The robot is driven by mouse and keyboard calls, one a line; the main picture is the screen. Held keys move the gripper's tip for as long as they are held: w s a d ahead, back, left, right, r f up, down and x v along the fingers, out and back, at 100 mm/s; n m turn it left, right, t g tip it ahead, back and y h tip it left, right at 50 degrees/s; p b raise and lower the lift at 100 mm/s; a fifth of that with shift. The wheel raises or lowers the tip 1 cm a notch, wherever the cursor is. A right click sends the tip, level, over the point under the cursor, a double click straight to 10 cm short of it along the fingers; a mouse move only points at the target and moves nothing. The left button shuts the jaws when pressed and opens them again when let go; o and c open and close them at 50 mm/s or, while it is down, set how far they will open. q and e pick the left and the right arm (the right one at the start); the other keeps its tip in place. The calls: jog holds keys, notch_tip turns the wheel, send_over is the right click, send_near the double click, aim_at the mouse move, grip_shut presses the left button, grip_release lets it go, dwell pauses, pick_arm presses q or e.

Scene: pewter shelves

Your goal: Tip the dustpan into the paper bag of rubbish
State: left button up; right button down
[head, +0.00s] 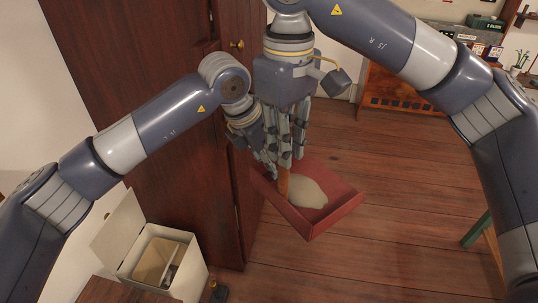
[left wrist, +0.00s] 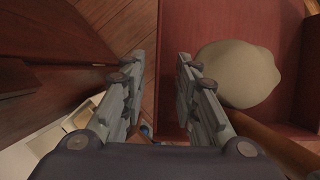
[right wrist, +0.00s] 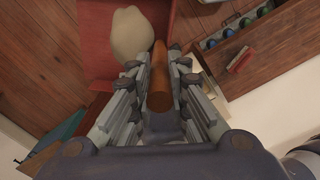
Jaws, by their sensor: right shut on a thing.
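The red dustpan (head: 338,205) hangs in the air, tilted, with a smooth pale heap (head: 308,193) on it. My right gripper (head: 286,160) is shut on its brown handle (right wrist: 160,75). The dustpan (left wrist: 215,22) also shows in the left wrist view. My left gripper (left wrist: 160,85) is open beside the right one, its fingers apart at the dustpan's left edge; contact is unclear. A cream open-topped container (head: 190,284) with a raised flap and tan contents stands at lower left; I cannot tell if it is the paper bag.
A dark red wooden door or cabinet (head: 130,120) stands close on the left. A brown surface edge (head: 110,292) lies at bottom left, with a small dark object (head: 219,292) near the container. Shelves (head: 405,92) stand at the back right. The wooden floor at right is mostly clear.

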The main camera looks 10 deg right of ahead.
pick_arm(q)
jog(key=shift+f, duration=0.2)
pick_arm(e)
jog(key=shift+a+r, duration=0.15)
jog(key=shift+r, duration=0.05)
pick_arm(q)
jog(key=shift+a+f, duration=0.1)
grip_shut()
pick_arm(e)
jog(key=c, duration=1.5)
grip_release()
jog(key=shift+o, duration=0.2)
pick_arm(q)
jog(key=shift+r, duration=0.2)
